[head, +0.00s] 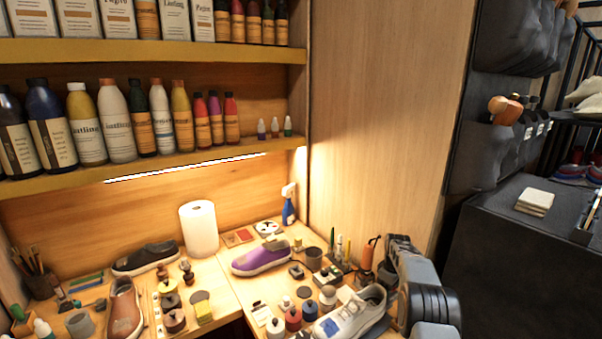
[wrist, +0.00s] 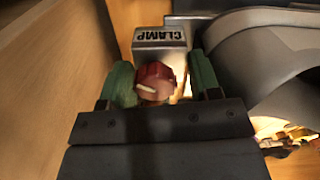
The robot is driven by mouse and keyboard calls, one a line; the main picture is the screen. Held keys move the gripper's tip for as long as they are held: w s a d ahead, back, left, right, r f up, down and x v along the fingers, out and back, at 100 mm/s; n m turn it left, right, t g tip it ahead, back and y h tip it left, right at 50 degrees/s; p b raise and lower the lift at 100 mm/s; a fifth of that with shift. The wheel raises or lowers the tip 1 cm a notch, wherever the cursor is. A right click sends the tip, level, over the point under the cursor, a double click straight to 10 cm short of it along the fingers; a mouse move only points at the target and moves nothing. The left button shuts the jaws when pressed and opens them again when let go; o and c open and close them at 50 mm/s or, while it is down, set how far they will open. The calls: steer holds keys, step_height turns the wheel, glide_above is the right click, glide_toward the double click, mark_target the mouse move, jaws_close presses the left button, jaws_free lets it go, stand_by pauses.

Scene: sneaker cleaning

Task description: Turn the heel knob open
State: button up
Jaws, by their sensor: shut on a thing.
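In the wrist view, my gripper (wrist: 162,80) has its green-padded fingers on either side of a red round knob (wrist: 155,75) and is shut on it. The knob has a white pointer mark, which lies towards the left in the picture. The knob sits by a grey metal block (wrist: 160,40) with the word CLAMP, upside down in this view. In the head view, a white sneaker (head: 352,312) lies at the front right of the bench, beside my arm. My fingers and the knob cannot be made out there.
A large dark grey rounded part (wrist: 270,70) is close on the right in the wrist view, and a wooden panel (wrist: 40,80) is on the left. In the head view, the bench holds a purple sneaker (head: 262,257), a paper roll (head: 199,229) and several small jars.

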steer(key=shift+s+d, duration=0.1)
steer(key=shift+d, duration=0.25)
